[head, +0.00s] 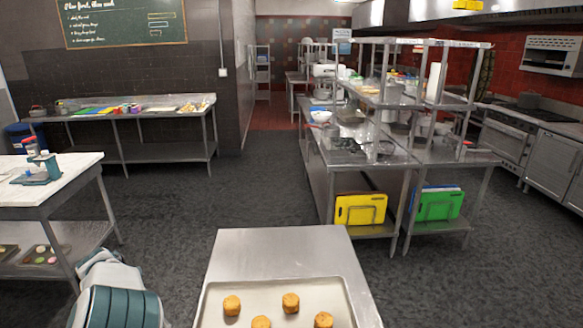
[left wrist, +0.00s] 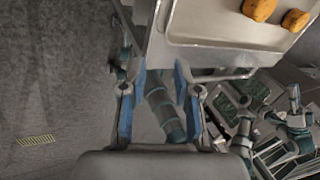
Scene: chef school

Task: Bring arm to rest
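My left gripper (left wrist: 155,70) shows in the left wrist view with its two blue-padded fingers apart. Nothing is gripped between them; a teal and grey part of my own body shows behind the gap. The gripper is beside and near the edge of a steel table carrying a pale tray (left wrist: 215,42). In the head view part of my left arm (head: 115,305) shows at the bottom left, left of that table, and its gripper is out of frame. My right gripper is not seen in either view.
The steel table (head: 280,250) is close in front, its tray holding several round golden-brown pastries (head: 290,303). A white-topped table (head: 45,180) stands at the left. Steel counters (head: 350,155) with yellow and green boards stand ahead right. Grey floor between them is clear.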

